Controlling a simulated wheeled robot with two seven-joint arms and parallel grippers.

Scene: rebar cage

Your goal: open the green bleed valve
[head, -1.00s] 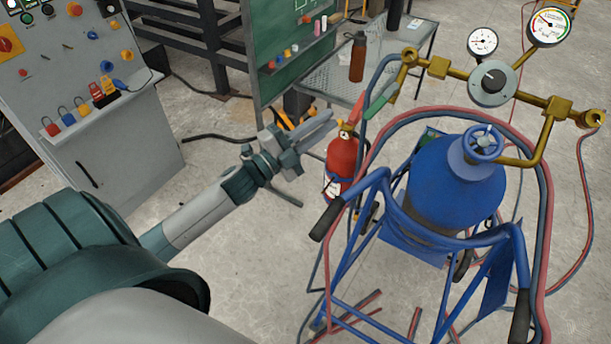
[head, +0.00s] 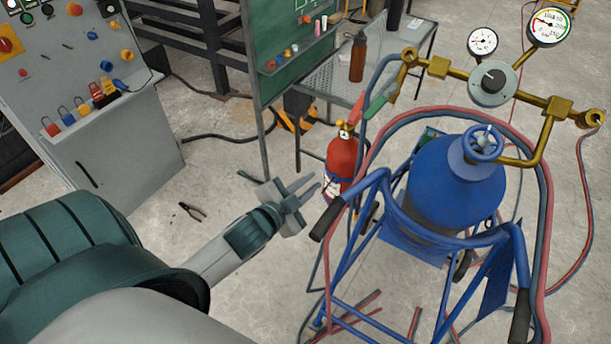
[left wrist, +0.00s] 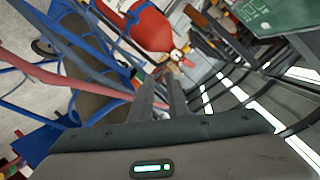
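The green bleed valve shows as a green lever handle (head: 379,107) hanging below the left end of the brass manifold (head: 437,67), above the blue gas cart. I cannot make it out in the left wrist view. My left gripper (head: 309,187) is to the left of the valve and lower in the picture, apart from it. Its two fingers are spread with nothing between them; they also show in the left wrist view (left wrist: 161,92). My right gripper is not in view.
A red fire extinguisher (head: 342,158) stands just beyond my left gripper. The cart's blue frame (head: 371,190), the blue cylinder (head: 455,190) and red and grey hoses (head: 543,235) fill the right. A metal table (head: 340,80) stands behind. Pliers (head: 192,211) lie on open floor.

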